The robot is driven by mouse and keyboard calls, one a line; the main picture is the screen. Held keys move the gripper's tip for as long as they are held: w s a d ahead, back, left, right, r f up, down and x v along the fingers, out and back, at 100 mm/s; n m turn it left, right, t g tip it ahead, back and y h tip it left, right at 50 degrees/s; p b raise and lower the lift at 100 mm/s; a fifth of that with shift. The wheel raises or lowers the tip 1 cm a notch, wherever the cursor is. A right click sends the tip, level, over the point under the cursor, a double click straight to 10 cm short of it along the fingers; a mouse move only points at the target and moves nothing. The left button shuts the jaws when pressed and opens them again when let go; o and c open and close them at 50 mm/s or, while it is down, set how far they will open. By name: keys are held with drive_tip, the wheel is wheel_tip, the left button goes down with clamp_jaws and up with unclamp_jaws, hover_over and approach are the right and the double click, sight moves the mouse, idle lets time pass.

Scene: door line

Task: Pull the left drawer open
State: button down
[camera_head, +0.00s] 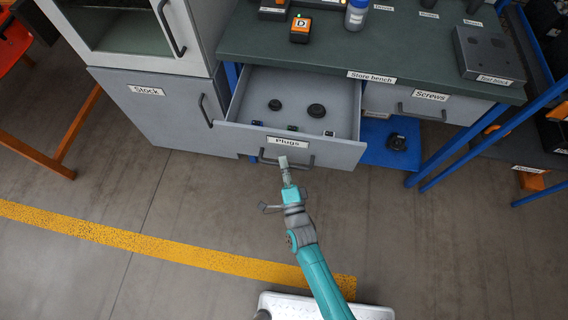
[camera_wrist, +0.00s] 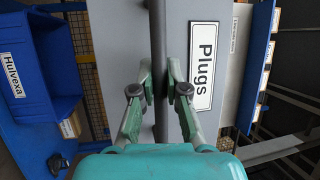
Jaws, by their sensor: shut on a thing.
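The left drawer (camera_head: 348,150), labelled "Plugs", stands pulled out from under the bench in the head view. Inside it lie two round black plugs and several small items. Its dark bar handle (camera_head: 268,160) is on the front face, below the label. My gripper (camera_head: 284,163) is at the middle of that handle. In the wrist view my gripper (camera_wrist: 159,92) has its two fingers closed on either side of the dark handle bar (camera_wrist: 158,40). The "Plugs" label (camera_wrist: 202,66) is just right of the fingers there.
The "Screws" drawer (camera_head: 440,106) to the right is closed. The "Stock" cabinet (camera_head: 150,112) stands to the left, its door closed. The green bench top (camera_head: 330,45) holds several items. A blue shelf (camera_head: 375,150) with a dark object is below. Floor in front is mostly clear.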

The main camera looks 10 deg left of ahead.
drive_tip(key=shift+f, duration=0.1)
drive_tip(key=c, duration=1.2)
unclamp_jaws()
drive_tip(key=shift+v, duration=6.05)
